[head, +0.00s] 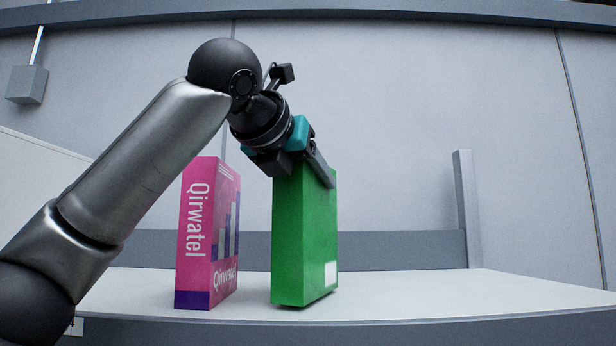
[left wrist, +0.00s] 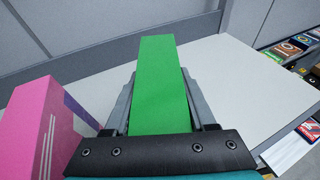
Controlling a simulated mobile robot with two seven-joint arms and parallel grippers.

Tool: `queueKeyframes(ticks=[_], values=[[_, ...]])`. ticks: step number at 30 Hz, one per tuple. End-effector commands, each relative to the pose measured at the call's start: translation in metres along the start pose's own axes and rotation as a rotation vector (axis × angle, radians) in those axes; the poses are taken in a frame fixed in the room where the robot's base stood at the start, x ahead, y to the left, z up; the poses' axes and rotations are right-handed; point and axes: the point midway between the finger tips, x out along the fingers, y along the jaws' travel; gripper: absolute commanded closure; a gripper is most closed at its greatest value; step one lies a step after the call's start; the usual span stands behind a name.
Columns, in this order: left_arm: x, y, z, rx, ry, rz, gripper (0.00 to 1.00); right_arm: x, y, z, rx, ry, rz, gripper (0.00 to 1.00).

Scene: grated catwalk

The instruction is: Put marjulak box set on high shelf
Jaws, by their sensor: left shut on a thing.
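A green box (head: 302,240) stands upright at the front of the white high shelf (head: 400,295), with a small white label low on its side. No name is readable on it, so I cannot tell whether it is the marjulak box set. My left gripper (head: 305,165) reaches down from above and is shut on the top of the green box. In the left wrist view the green box (left wrist: 157,85) sits between the two grey fingers (left wrist: 158,110). Whether its base touches the shelf or hangs just above it is hard to tell. My right gripper is not in view.
A pink and purple Qirwatel box (head: 208,232) stands upright left of the green box with a small gap; it also shows in the left wrist view (left wrist: 50,125). The shelf is clear to the right, up to a grey post (head: 467,210). Several flat items (left wrist: 290,45) lie lower at the right.

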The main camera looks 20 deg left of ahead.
Motion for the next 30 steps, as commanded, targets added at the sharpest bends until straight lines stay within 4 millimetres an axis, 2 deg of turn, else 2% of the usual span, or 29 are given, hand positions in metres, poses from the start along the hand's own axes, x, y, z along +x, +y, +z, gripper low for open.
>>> queueKeyframes(ticks=[10, 11, 19, 20, 30], values=[[0.0012, 0.0002, -0.0059, -0.001, -0.005, -0.001, 1.00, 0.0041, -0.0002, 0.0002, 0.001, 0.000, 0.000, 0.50], [0.0011, 0.0002, -0.0055, -0.001, -0.005, -0.001, 0.42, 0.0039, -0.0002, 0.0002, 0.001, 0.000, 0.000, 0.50], [0.0014, 0.0002, -0.0058, -0.001, -0.002, 0.000, 0.11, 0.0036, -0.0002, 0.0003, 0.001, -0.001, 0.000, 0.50], [0.0015, 0.0002, -0.0058, -0.001, -0.002, 0.000, 0.09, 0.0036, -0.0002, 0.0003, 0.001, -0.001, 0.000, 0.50], [-0.0032, -0.0001, -0.0068, 0.000, -0.001, 0.000, 0.09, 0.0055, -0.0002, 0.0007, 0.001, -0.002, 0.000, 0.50]])
